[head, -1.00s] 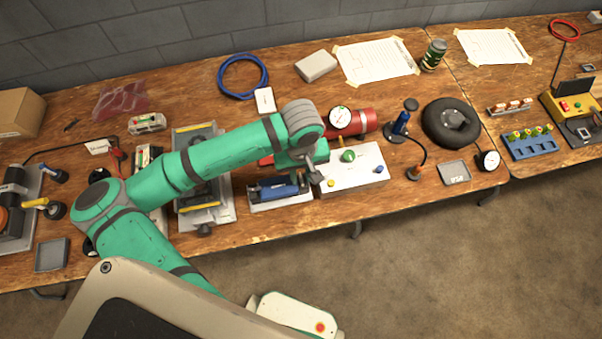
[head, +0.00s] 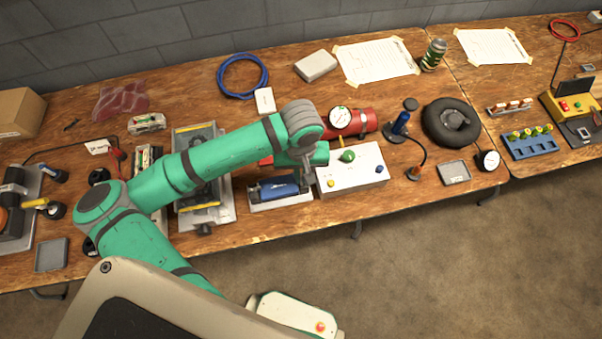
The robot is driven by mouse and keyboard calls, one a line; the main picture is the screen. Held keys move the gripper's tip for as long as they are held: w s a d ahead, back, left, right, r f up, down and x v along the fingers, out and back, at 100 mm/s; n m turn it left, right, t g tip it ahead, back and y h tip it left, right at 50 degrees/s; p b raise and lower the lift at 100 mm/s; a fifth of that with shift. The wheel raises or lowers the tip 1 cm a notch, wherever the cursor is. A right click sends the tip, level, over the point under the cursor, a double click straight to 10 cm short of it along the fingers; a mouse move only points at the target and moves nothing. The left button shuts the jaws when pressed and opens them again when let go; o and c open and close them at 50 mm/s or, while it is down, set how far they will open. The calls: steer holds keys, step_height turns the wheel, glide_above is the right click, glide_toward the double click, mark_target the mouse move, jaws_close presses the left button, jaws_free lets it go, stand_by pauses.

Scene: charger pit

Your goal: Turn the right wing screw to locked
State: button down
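My gripper (head: 305,184) points down at the right end of a blue cylinder (head: 280,188) that lies in a grey holder (head: 282,203). It is small and dark here, and I cannot tell whether its fingers are open or shut, or whether they touch anything. No wing screw can be clearly made out; the right end of the holder is partly hidden by my gripper and wrist. Right beside it is a white box (head: 360,176) with a green knob (head: 347,156), a yellow knob (head: 330,183) and a blue knob (head: 379,168).
A red cylinder with a gauge (head: 340,118) lies behind the white box. A grey fixture with yellow bars (head: 207,205) stands to the left, partly under my arm. A blue hand pump (head: 400,124) and a black ring (head: 451,123) stand to the right. The front edge beside the holder is clear.

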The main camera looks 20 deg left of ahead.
steer(key=m, duration=0.9)
steer(key=shift+m, duration=0.4)
steer(key=m, duration=0.6)
steer(key=shift+m, duration=0.3)
steer(key=c, duration=2)
jaws_free()
step_height(320, 180, up, 11)
steer(key=shift+f, duration=0.1)
